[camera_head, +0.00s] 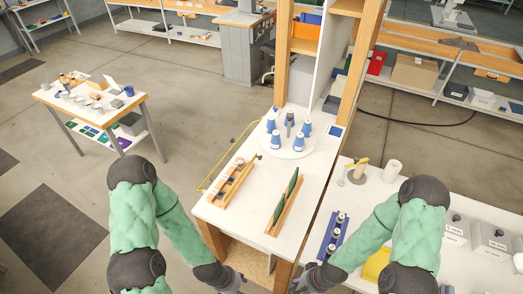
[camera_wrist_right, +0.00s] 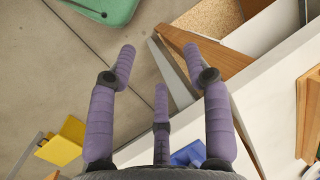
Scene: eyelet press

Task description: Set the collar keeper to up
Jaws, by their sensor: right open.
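I cannot tell any part for certain as the collar keeper. A round white stand (camera_head: 286,153) with several blue-and-white pieces (camera_head: 271,126) around a grey post (camera_head: 290,118) is on the white table. A wooden post with a yellow bar across its top (camera_head: 357,165) is on the right-hand bench. My left gripper (camera_head: 233,281) is low at the table's front edge, too small to read. My right gripper (camera_head: 303,279) is low near the gap between table and bench. In the right wrist view its purple fingers (camera_wrist_right: 160,62) are spread, with nothing between them.
A white cylinder (camera_head: 391,169), a yellow box (camera_head: 376,265) and grey boxes (camera_head: 492,241) are on the right. The middle of the white table is clear.

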